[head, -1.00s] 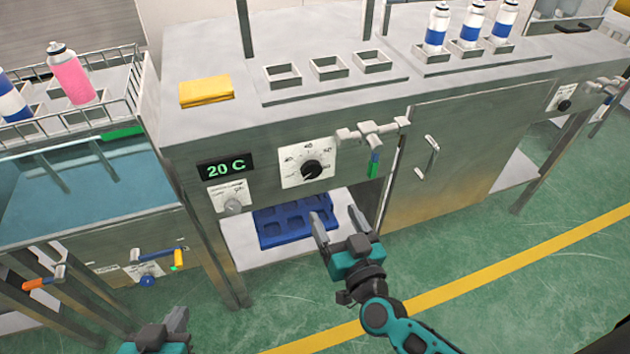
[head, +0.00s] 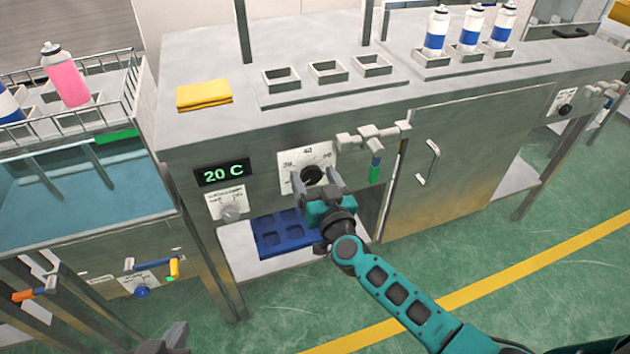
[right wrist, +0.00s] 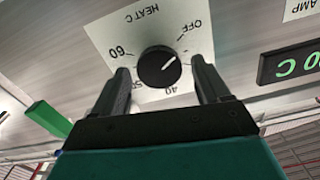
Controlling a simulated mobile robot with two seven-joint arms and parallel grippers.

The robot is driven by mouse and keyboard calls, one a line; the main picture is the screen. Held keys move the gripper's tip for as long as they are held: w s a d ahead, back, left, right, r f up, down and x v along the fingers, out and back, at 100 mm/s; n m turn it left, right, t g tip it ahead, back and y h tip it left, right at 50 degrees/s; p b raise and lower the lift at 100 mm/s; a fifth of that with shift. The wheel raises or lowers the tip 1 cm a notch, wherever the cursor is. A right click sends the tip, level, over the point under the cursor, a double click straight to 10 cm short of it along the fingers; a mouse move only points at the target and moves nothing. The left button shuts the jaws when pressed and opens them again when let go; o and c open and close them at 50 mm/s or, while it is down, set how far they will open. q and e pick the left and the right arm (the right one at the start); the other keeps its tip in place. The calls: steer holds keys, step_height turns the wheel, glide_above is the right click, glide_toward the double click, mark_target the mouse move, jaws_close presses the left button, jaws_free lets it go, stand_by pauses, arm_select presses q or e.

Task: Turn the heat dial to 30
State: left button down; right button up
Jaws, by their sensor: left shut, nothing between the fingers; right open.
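The heat dial (head: 312,175) is a round black knob on a white scale plate (head: 297,158) on the bench front. In the right wrist view, the knob (right wrist: 160,67) appears upside down. Its white mark points right and slightly up, between OFF and 40; the 30 label is not readable there. My right gripper (head: 314,184) is open, its fingers on either side of the knob; contact cannot be told. My left gripper (head: 172,338) is shut and empty at the bottom edge, partly cut off. The green display (head: 222,172) reads 20 C.
A valve with a green handle (head: 375,170) is just right of the heat dial. A blue tray (head: 275,238) lies on the shelf below. A yellow cloth (head: 204,94) and several bottles stand on top.

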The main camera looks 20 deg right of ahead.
steer(key=shift+c, duration=0.3)
steer(key=c, duration=1)
steer(key=shift+m, duration=1.4)
steer(key=m, duration=0.2)
steer(key=shift+f+m, duration=0.1)
steer(key=shift+m, duration=0.2)
steer(key=m, duration=0.3)
steer(key=shift+d+f, duration=0.1)
steer(key=shift+m+b, duration=0.3)
steer(key=shift+m, duration=1.5)
